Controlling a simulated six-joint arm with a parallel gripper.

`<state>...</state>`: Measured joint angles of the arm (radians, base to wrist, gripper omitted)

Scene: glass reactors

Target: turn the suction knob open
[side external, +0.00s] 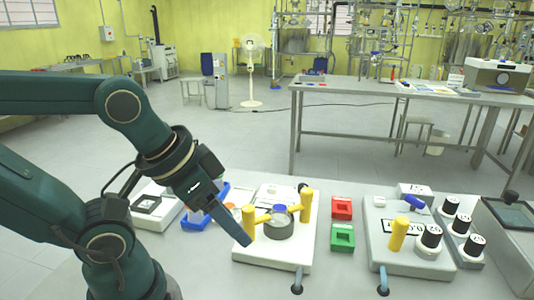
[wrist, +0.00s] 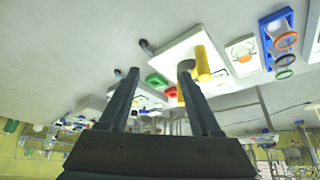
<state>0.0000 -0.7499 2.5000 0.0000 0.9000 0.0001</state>
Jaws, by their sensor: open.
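My gripper (side external: 241,238) reaches down from the left over the white station (side external: 270,258), its fingertips beside the left yellow post (side external: 249,221). The wrist view shows both fingers apart with nothing held between my gripper's tips (wrist: 160,70). There the yellow post (wrist: 202,64) stands just right of the right finger; I cannot tell whether they touch. The station also carries a second yellow post (side external: 306,205) and a round grey part with a blue top (side external: 280,212). No readable label shows which part is the suction knob.
A red block (side external: 341,207) and a green block (side external: 342,238) lie right of the station. A second station (side external: 410,262) has a yellow post (side external: 398,234), a blue handle (side external: 416,205) and several black knobs (side external: 431,236). A blue rack (side external: 200,222) stands behind my gripper.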

